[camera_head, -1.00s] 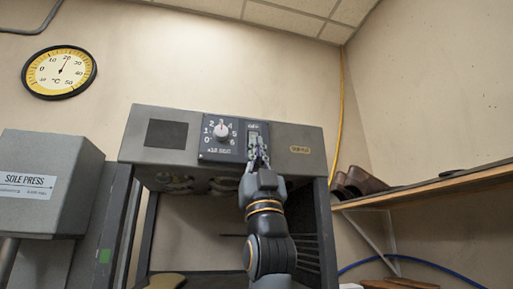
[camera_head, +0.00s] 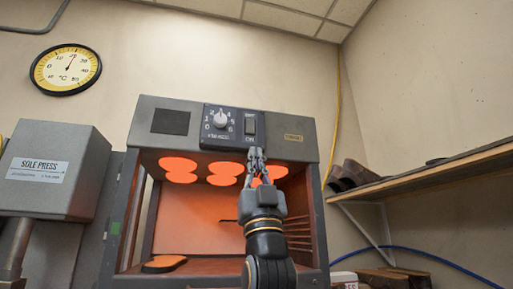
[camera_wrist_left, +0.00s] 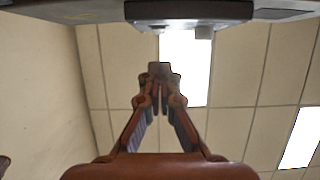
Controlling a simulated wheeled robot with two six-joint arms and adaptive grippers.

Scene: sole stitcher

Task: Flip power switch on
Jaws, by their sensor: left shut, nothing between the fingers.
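The power switch (camera_head: 250,127) is a small rocker on the dark control panel (camera_head: 233,113) at the front of a grey heater cabinet (camera_head: 283,127). A round dial (camera_head: 220,121) sits to its left. My left gripper (camera_head: 256,151) is shut and empty, pointing up, with its fingertips just below the switch and apart from it. In the left wrist view, the shut fingertips (camera_wrist_left: 160,72) are below the panel's underside (camera_wrist_left: 188,10). Round heating discs (camera_head: 223,173) glow orange inside the cabinet. My right gripper is not in view.
A sole (camera_head: 164,264) lies on the cabinet floor. A grey sole press (camera_head: 60,168) stands at left. A wooden shelf (camera_head: 430,172) with brown shoes (camera_head: 349,174) is at right. A blue hose (camera_head: 420,252) runs below the shelf.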

